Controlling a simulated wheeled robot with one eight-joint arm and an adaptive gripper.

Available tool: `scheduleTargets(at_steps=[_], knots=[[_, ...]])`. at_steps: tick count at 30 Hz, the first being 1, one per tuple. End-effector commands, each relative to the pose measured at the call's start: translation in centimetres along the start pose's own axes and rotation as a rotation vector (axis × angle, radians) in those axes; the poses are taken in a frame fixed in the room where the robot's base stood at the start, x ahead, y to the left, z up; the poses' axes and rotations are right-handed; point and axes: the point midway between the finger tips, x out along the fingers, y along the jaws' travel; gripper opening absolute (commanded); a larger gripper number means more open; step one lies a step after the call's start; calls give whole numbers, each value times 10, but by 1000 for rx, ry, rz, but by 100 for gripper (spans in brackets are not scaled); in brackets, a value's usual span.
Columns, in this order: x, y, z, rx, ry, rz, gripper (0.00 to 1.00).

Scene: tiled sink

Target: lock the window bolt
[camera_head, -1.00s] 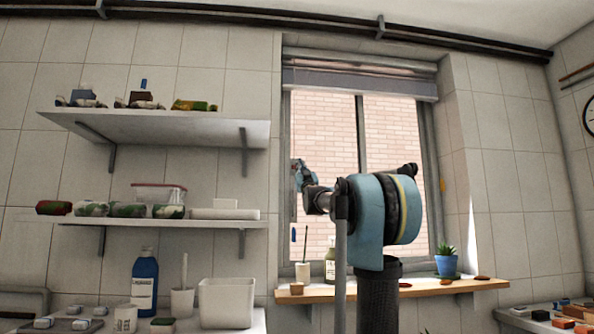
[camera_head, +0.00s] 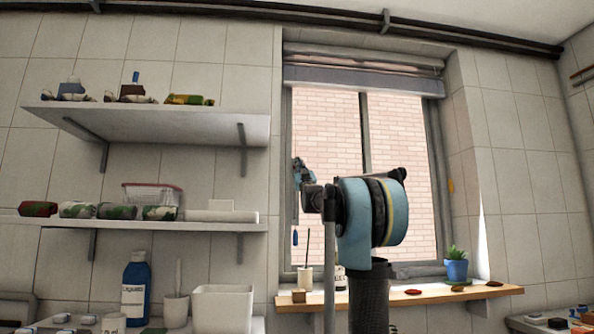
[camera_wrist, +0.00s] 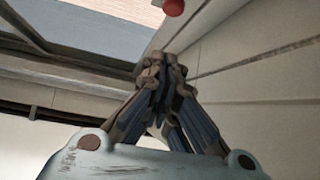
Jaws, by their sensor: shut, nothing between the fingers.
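The window (camera_head: 399,150) has a grey frame and two panes with a brick wall behind. My gripper (camera_head: 302,172) is in front of the left side of the window in the head view, partly hidden by my own arm. In the wrist view my gripper (camera_wrist: 160,62) has its fingers together and empty, near a pale frame corner. A red round knob (camera_wrist: 174,7) shows at the top edge, beyond the fingertips and apart from them. I cannot tell whether it belongs to the bolt. A small blue piece (camera_head: 295,237) shows at the left frame, below the gripper; the bolt is not clearly made out.
A wooden sill (camera_head: 420,297) under the window holds a blue plant pot (camera_head: 457,270) and small items. Two loaded wall shelves, upper (camera_head: 170,124) and lower (camera_head: 150,225), are on the left. A blue bottle (camera_head: 135,288) and white bin (camera_head: 222,309) stand below them.

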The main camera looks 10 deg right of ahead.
Motion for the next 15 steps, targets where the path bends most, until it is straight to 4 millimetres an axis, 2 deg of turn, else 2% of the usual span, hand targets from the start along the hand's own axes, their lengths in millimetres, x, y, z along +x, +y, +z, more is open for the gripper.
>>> scheduleTargets(at_steps=[9,15], knots=[[52,0,0,0,0,0,0],[76,0,0,0,0,0,0]])
